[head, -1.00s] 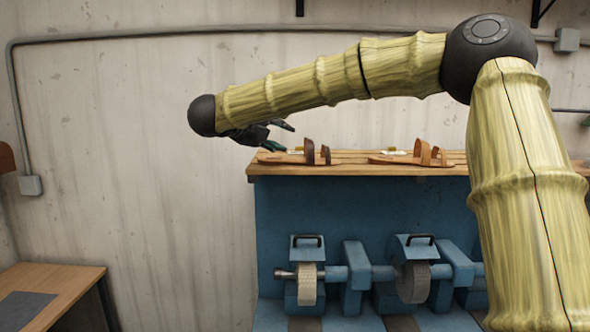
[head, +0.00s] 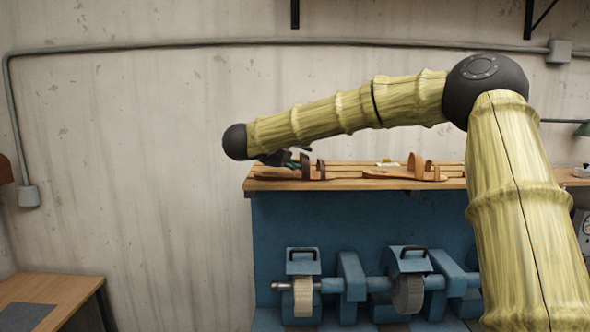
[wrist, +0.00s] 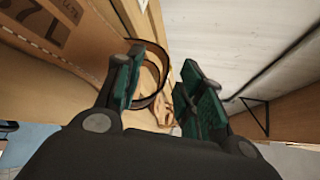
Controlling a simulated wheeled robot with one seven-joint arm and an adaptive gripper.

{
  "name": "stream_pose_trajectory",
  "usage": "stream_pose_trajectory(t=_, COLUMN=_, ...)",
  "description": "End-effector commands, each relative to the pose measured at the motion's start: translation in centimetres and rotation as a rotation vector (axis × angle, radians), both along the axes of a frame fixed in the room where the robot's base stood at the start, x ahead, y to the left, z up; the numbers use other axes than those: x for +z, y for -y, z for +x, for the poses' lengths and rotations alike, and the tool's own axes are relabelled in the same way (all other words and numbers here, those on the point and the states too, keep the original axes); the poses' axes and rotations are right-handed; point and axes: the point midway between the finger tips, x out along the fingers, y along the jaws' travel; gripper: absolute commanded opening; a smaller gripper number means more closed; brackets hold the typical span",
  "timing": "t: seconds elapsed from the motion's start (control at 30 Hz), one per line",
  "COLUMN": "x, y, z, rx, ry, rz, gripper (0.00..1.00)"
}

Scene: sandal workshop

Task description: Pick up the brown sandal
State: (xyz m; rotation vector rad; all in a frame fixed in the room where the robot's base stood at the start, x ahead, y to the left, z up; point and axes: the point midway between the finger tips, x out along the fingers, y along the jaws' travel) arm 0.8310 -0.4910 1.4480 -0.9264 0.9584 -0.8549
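The sandal with dark brown straps (head: 321,169) lies on the wooden shelf top at its left part. A second sandal with lighter tan straps (head: 418,170) lies to its right. My gripper (head: 299,159) is at the left sandal, close to its straps. In the wrist view my gripper (wrist: 160,65) is open, its two dark green fingers apart. A dark strap loop (wrist: 151,44) shows beside and partly behind the left finger. The tan sandal (wrist: 182,105) shows farther off between the fingers. Whether a finger touches the strap cannot be told.
The wooden shelf top (head: 350,185) sits on a blue machine with grinding wheels (head: 408,295) below. A wall stands close behind. A wooden table (head: 75,290) is at lower left.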

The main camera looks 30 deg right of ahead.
Motion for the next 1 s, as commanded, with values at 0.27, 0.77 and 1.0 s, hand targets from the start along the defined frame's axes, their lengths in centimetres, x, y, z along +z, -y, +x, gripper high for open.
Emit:
stream_pose_trajectory(t=0.27, x=-0.6, y=1.8, z=0.7, rx=0.0, ry=0.001, rz=0.0, gripper=0.38)
stream_pose_trajectory(t=0.77, x=-0.5, y=1.8, z=0.7, rx=-0.001, ry=0.002, rz=0.0, gripper=0.0)
stream_pose_trajectory(t=1.0, x=-0.4, y=1.7, z=0.7, rx=-0.001, ry=0.002, rz=0.0, gripper=0.0)
